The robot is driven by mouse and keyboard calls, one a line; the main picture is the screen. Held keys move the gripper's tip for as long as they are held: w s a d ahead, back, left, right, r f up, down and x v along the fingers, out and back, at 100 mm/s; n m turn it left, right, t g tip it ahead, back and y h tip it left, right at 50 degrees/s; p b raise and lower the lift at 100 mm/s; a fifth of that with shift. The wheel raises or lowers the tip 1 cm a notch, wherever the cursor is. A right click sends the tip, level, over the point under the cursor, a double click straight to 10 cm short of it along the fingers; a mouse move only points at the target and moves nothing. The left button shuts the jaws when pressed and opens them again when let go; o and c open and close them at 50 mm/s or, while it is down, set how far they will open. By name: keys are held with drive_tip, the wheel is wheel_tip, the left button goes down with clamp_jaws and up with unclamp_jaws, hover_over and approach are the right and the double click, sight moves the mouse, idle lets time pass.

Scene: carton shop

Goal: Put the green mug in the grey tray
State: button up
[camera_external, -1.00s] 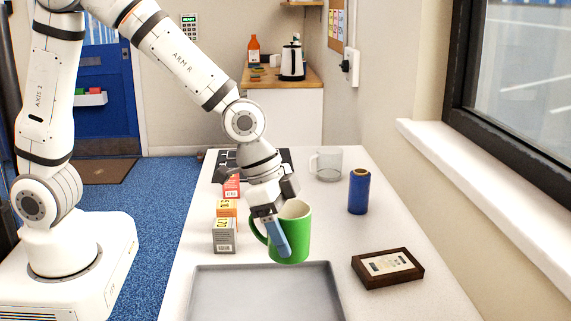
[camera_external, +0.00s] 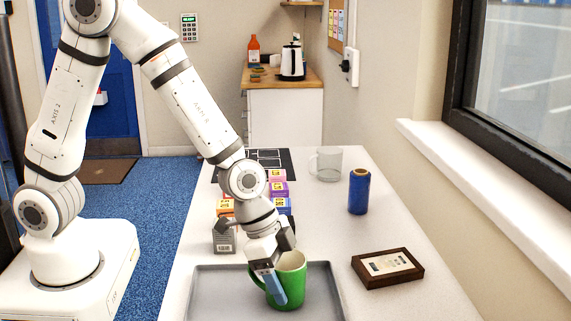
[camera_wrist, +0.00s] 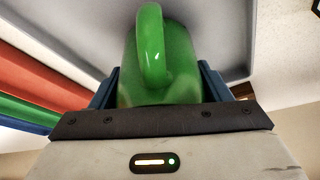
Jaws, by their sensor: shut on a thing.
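The green mug (camera_external: 291,283) is upright at the right part of the grey tray (camera_external: 222,291) in the external view. My gripper (camera_external: 272,286) is shut on the mug, with a blue finger across its near side. I cannot tell whether the mug's base touches the tray floor. In the wrist view the mug (camera_wrist: 165,65) sits between the two blue fingers of my gripper (camera_wrist: 158,88), its handle facing the camera. The grey tray (camera_wrist: 225,30) shows behind it.
Several small boxes (camera_external: 224,238) stand behind the tray, partly hidden by my arm. A clear mug (camera_external: 327,164) and a blue cylinder (camera_external: 359,191) stand farther back on the right. A framed picture (camera_external: 387,268) lies right of the tray. The tray's left part is clear.

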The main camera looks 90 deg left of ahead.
drive_tip(key=shift+f, duration=0.1)
drive_tip(key=o, duration=1.2)
drive_tip(key=shift+r, duration=0.2)
drive_tip(key=p+v, duration=0.2)
drive_tip(key=v, duration=0.9)
drive_tip(key=shift+s+r, duration=0.2)
drive_tip(key=shift+r, duration=0.15)
drive_tip(key=s+a+r+n, duration=0.1)
drive_tip(key=s+a+r, duration=0.1)
drive_tip(key=s, duration=0.4)
drive_tip(key=s+a+r+n+y, duration=0.1)
drive_tip(key=s+a+r+n, duration=0.1)
drive_tip(key=s+r, duration=0.2)
drive_tip(key=s+a+r+n+g, duration=0.1)
drive_tip(key=s+a+r, duration=0.1)
drive_tip(key=s, duration=0.6)
drive_tip(key=shift+s+a+r+y, duration=0.1)
drive_tip(key=shift+r+y, duration=0.3)
drive_tip(key=shift+r, duration=0.2)
